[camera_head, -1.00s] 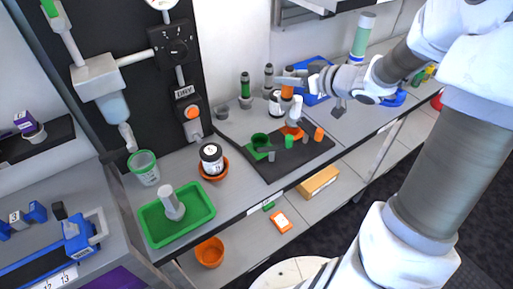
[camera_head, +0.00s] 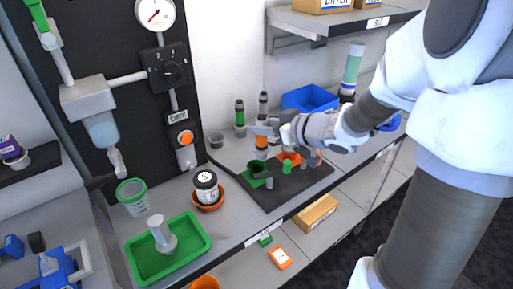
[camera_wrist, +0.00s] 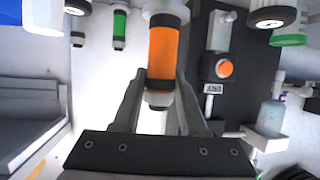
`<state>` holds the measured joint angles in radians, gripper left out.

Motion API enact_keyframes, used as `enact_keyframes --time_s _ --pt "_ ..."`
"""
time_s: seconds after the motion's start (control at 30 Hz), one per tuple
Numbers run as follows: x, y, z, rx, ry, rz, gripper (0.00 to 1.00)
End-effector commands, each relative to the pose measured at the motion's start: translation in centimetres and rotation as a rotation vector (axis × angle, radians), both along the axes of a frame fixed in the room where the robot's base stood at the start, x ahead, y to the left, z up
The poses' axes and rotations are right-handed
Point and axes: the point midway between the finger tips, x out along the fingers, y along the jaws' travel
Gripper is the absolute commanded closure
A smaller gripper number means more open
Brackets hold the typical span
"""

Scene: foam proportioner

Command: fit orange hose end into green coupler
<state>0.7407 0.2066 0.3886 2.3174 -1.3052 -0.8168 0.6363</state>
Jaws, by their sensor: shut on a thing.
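The orange hose end (camera_wrist: 162,55) is an orange cylinder with black bands, held between both fingers of my gripper (camera_wrist: 160,85) in the wrist view. In the head view, the orange hose end (camera_head: 261,141) hangs below the tips of my gripper (camera_head: 262,130), above the back of the dark mat. The likely green coupler (camera_head: 257,169) is an open green ring at the mat's left, just below the hose end in the picture. The two look apart. The wrist view does not clearly show this coupler.
An orange ring (camera_head: 290,158) and a short green cylinder (camera_head: 287,168) stand close by on the mat (camera_head: 297,184). A green-banded hose end (camera_head: 240,117) stands behind. A jar (camera_head: 206,188), a green tray (camera_head: 205,246) and a wall panel (camera_head: 125,80) lie left.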

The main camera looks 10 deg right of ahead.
Motion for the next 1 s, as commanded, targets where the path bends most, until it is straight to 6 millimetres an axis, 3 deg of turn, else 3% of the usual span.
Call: enact_keyframes --time_s 0.23,0.5,0.9,0.93,1.0 --pt "0.7 1.3 -1.4 0.000 0.000 -0.001 1.00" --pt "0.7 1.3 -4.9 0.001 -0.001 -0.001 1.00" --pt "0.7 1.3 -5.3 0.001 -0.001 -0.001 1.00" --pt "0.7 1.2 -5.2 0.000 0.000 -0.001 0.53" --pt "0.7 1.2 -5.2 0.000 0.000 -0.001 0.40"
